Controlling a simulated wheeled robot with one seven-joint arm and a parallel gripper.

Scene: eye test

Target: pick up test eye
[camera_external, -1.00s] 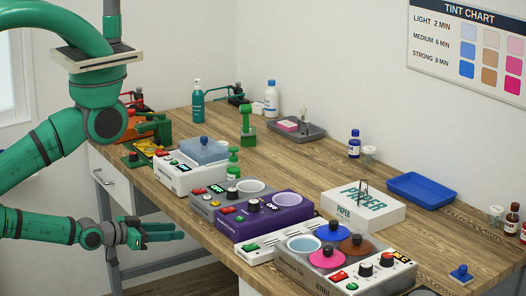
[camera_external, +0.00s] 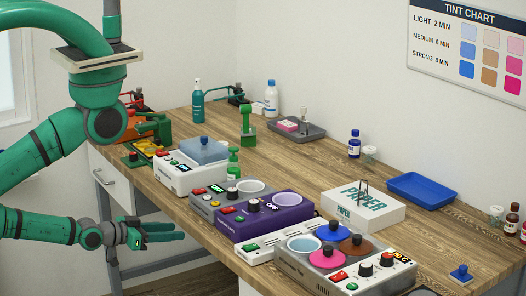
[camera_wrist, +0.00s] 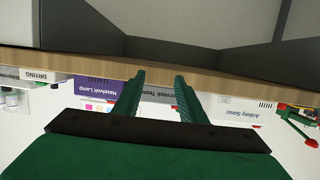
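I cannot make out anything that is clearly a test eye in either view; it may be hidden or too small to tell. My gripper (camera_external: 177,231) is in front of the bench's near edge, below the bench top and apart from everything on it. In the wrist view my gripper (camera_wrist: 158,84) has its two green fingers spread, with an empty gap between them. It is open and holds nothing.
The wooden bench (camera_external: 295,155) carries a white lidded device (camera_external: 184,181), a purple device (camera_external: 284,218), a multi-bowl unit (camera_external: 341,280), a paper box (camera_external: 385,212) and a blue tray (camera_external: 421,187). A drawer (camera_external: 112,182) is under its left end. The wrist view shows devices upside down.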

